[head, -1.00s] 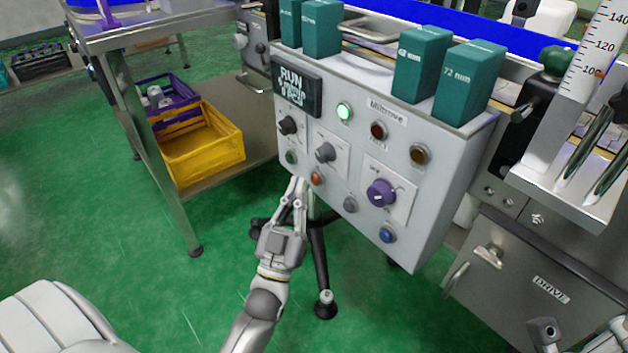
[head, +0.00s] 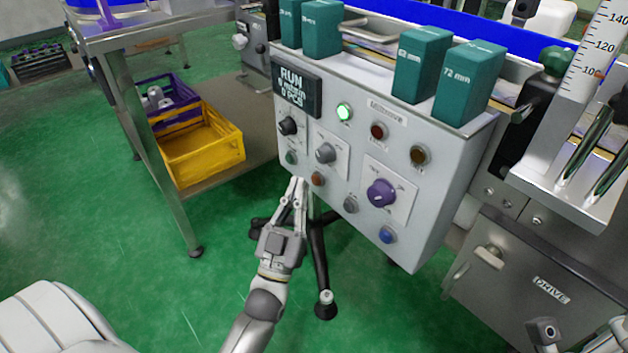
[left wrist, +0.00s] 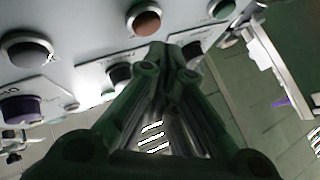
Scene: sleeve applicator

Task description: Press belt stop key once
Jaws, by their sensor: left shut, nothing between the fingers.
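The grey control panel (head: 330,150) carries a row of keys along its lower edge: green (head: 291,157), orange-red (head: 317,179), grey (head: 351,204) and blue (head: 387,234). I cannot read which label names the belt stop. My left gripper (head: 298,183) is shut and empty, its tips pointing up just below and left of the orange-red key. In the left wrist view the shut fingertips (left wrist: 175,48) appear close to the orange-red key (left wrist: 145,21), with the green key (left wrist: 221,9) to the right. I cannot tell whether they touch the panel.
A display (head: 297,90) reads RUN, and a green lamp (head: 344,112) is lit. Teal blocks (head: 470,82) stand on top. A yellow crate (head: 205,160) sits on a shelf at left.

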